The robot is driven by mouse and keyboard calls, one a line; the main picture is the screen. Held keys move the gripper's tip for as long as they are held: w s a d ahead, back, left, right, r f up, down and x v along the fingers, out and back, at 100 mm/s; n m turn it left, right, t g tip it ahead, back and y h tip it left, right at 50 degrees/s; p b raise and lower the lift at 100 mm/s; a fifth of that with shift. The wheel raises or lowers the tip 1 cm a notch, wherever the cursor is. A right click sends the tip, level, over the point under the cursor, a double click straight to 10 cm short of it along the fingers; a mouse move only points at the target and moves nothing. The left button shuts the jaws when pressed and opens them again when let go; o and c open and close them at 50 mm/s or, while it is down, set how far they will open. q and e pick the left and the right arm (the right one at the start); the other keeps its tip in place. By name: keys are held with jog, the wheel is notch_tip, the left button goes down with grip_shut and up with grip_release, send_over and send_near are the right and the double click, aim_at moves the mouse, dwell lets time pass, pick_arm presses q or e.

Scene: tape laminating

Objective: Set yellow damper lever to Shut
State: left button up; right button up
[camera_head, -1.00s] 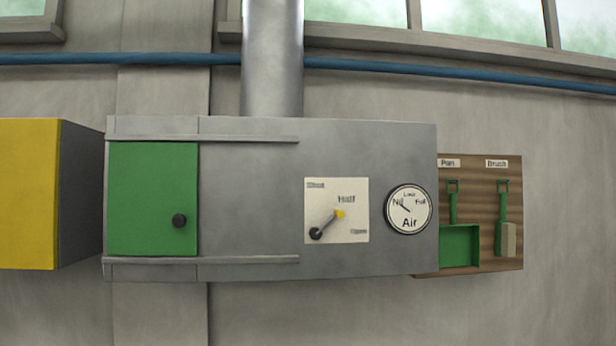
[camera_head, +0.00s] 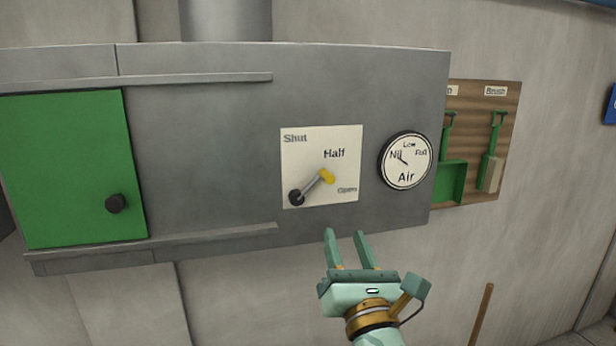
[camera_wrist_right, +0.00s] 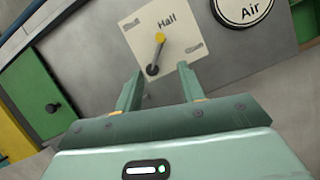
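The yellow damper lever (camera_head: 327,177) is on a cream plate (camera_head: 345,137) on the front of a grey metal box. Its black end is at the plate's lower left, and its yellow tip points up and right, roughly toward the Half label. Shut is marked at the plate's upper left, Open at its lower right. My right gripper (camera_head: 346,237) is open and empty, below and right of the plate, apart from the lever. In the right wrist view, the lever (camera_wrist_right: 160,38) shows beyond and between the open fingers (camera_wrist_right: 158,88). My left gripper is not in view.
A round Air gauge (camera_head: 405,160) sits right of the plate, its needle near Nil. A green door (camera_head: 70,165) with a black knob is at the left of the box. A wooden board (camera_head: 508,120) holds a green pan and brush. The space before the plate is clear.

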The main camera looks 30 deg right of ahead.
pick_arm(q)
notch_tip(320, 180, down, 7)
jog(key=b, duration=0.7)
pick_arm(e)
jog(key=p, duration=0.3)
send_near(328, 173)
jog(key=w, duration=0.2)
jog(key=shift+n, duration=0.3)
jog(key=x, duration=0.2)
jog(key=p+x, duration=0.1)
jog(key=x, duration=0.5)
jog(key=shift+w+d+p, duration=0.1)
jog(key=shift+d+p, duration=0.25)
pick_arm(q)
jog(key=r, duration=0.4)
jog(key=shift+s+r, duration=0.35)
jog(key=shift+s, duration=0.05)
pick_arm(e)
jog(key=shift+f, duration=0.1)
grip_shut()
jog(key=shift+d, duration=0.1)
